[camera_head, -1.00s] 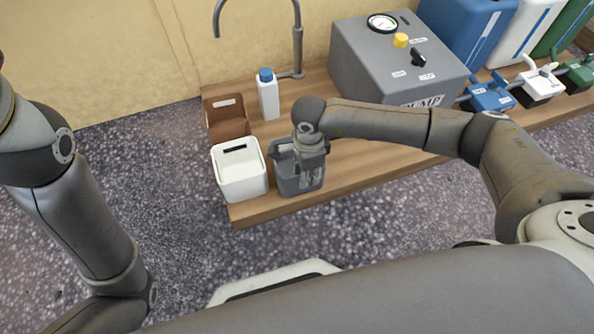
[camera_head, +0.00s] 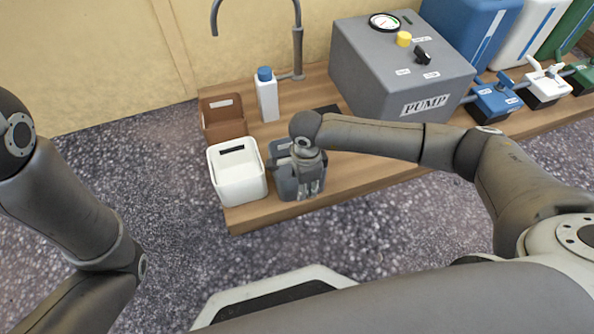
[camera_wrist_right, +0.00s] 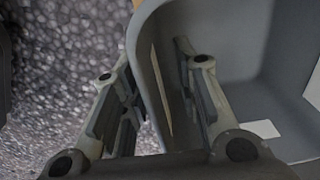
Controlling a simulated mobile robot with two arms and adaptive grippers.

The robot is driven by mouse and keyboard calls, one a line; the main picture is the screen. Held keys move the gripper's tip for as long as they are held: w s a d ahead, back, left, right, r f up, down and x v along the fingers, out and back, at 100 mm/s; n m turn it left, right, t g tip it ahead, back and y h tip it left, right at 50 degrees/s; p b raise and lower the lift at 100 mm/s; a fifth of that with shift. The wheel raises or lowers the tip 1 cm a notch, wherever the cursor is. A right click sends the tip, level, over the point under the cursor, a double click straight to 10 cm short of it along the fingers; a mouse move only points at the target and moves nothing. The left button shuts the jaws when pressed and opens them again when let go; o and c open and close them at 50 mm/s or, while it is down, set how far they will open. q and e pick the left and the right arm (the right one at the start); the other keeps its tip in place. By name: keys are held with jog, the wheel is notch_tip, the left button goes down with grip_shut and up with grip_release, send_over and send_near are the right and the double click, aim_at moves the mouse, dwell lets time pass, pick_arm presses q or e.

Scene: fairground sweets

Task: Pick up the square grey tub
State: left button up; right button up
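The square grey tub (camera_head: 284,185) stands on the wooden bench near its front edge, just right of the white tub. My right gripper (camera_head: 310,188) is over its front right part, pointing down, and hides much of it. In the right wrist view, the tub's grey wall (camera_wrist_right: 146,45) runs between the two fingers of my right gripper (camera_wrist_right: 155,65). One finger is outside the wall and the other inside. The fingers are apart, with a gap visible between the wall and the inner finger. My left arm shows at the left, but its gripper is out of view.
A white square tub (camera_head: 238,183) stands close on the left. Behind are a brown tub (camera_head: 222,120), a white bottle with a blue cap (camera_head: 267,98) and a tap (camera_head: 298,45). The grey pump box (camera_head: 400,75) stands behind right. The bench (camera_head: 262,217) ends just in front of the tubs.

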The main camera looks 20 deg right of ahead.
grip_shut()
jog(key=shift+r, duration=0.15)
